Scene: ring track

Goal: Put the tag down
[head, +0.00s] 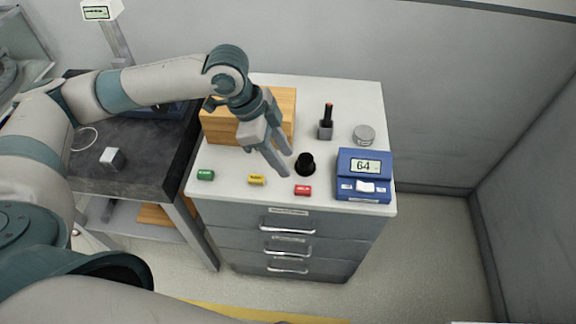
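Three small tags lie in a row along the front of the white cabinet top: a green tag (205,174), a yellow tag (257,180) and a red tag (303,190). My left gripper (287,164) reaches in from the left and points down over the cabinet top, above and behind the yellow and red tags in the picture. Its two fingers look apart, and I see nothing between them. It appears beside a short black knob-like object (305,164); whether they touch I cannot tell. My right gripper is not in view.
A wooden box (222,124) stands behind the gripper. A blue device reading 64 (363,191), a round grey tin (364,134) and a holder with a dark stick (326,128) are to the right. A dark bench (150,165) with a grey cube (111,158) is at left.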

